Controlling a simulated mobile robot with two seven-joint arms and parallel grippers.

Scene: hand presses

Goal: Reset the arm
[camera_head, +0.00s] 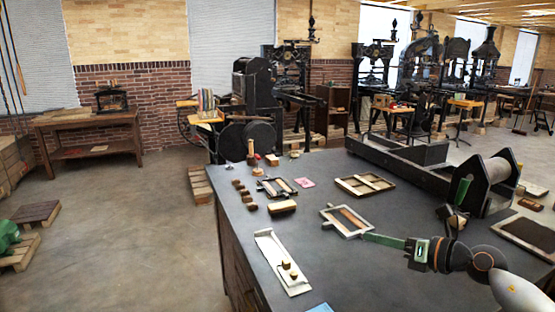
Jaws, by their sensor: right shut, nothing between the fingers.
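My right arm comes in from the lower right over the dark table top. Its right gripper (366,237) is shut and empty, pointing left. Its tip is close to the near-right corner of a small wooden frame (347,221) in the picture; I cannot tell whether they touch. My left gripper and left arm are not in view.
The table (350,275) carries a pale tray (282,262) with small brass pieces, several small wooden blocks, another frame (365,185) and a press with a large roller (497,169). Bare table lies in front of the gripper. Presses stand behind.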

